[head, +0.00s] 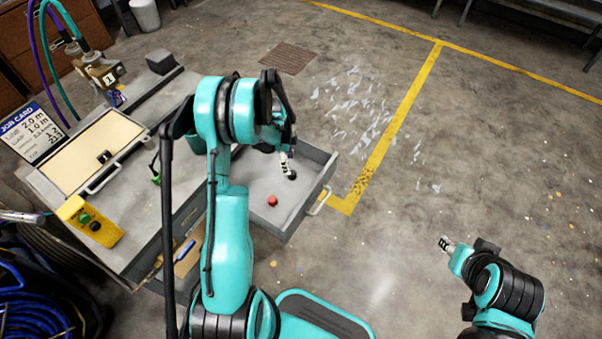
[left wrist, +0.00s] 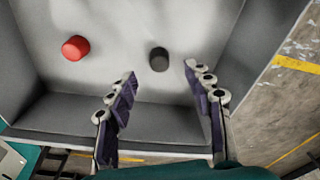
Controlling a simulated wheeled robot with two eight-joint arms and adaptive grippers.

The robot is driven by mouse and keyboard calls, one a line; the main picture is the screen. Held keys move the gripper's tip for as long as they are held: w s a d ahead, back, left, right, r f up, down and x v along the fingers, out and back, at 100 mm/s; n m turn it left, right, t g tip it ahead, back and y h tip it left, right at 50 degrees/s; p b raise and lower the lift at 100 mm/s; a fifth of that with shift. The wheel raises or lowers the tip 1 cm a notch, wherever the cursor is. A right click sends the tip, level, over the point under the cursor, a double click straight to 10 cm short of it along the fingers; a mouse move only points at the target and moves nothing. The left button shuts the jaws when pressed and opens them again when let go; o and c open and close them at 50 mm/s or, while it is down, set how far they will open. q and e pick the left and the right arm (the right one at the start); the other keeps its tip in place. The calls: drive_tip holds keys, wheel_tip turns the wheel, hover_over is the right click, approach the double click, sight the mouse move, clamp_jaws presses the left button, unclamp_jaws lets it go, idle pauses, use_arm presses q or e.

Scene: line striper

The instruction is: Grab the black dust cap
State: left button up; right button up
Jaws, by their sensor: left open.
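The black dust cap (left wrist: 159,59) stands on the floor of an open grey drawer. In the left wrist view it lies just beyond my left gripper (left wrist: 161,78), between the lines of its two fingers. The gripper is open and empty, with a gap to both sides of the cap. In the head view my left gripper (head: 286,160) reaches down over the drawer, close to the black cap (head: 291,175). A red cap (left wrist: 76,48) stands to the left in the same drawer. My right gripper (head: 447,243) is over bare floor, and its jaws are too small to read.
The drawer's walls (head: 329,176) surround the caps, with a handle (head: 319,201) on its outer side. The workbench at left carries a cream panel (head: 90,150), a yellow block (head: 90,221) and a small black object (head: 104,157). The concrete floor at right is clear.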

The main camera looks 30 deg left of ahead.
sight(292, 172)
use_arm(q)
drive_tip(key=f+b, duration=0.1)
drive_tip(key=f, duration=0.1)
drive_tip(key=f+b, duration=0.1)
drive_tip(key=f, duration=0.1)
drive_tip(key=d+f+b, duration=0.1)
drive_tip(key=f, duration=0.1)
drive_tip(key=shift+w+f, duration=0.1)
drive_tip(key=shift+f, duration=0.15)
drive_tip(key=shift+d+r, duration=0.1)
drive_tip(key=shift+c, duration=0.9)
drive_tip(key=c, duration=0.7)
